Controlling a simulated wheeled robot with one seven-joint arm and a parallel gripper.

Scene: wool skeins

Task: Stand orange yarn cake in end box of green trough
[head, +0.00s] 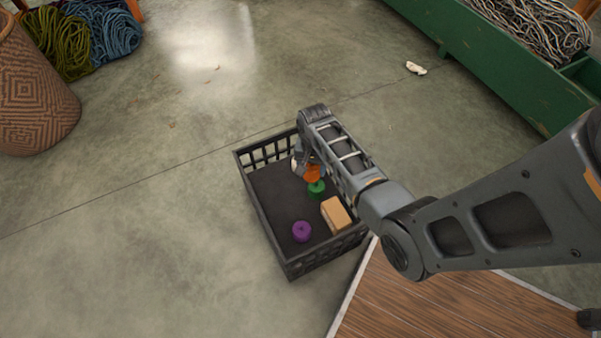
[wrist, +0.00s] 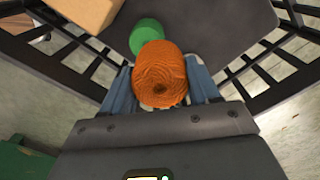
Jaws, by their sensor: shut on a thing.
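The orange yarn cake (head: 312,173) is held in my gripper (head: 305,172), above the floor of a black slatted crate (head: 262,210). In the wrist view the orange yarn cake (wrist: 162,76) sits between the two fingers of my gripper (wrist: 162,88), which are shut on it. The green trough (head: 500,75) stands at the top right of the head view. A heap of grey yarn fills part of it, and a divider with an end box (head: 580,72) shows at the right edge. The end box is partly cut off by the frame and my arm.
In the crate are a green yarn cake (head: 317,189), a purple yarn cake (head: 301,231) and a tan block (head: 335,214). A woven basket (head: 35,95) and olive and blue skeins (head: 100,30) stand at the upper left. A white scrap (head: 416,68) lies on otherwise open floor.

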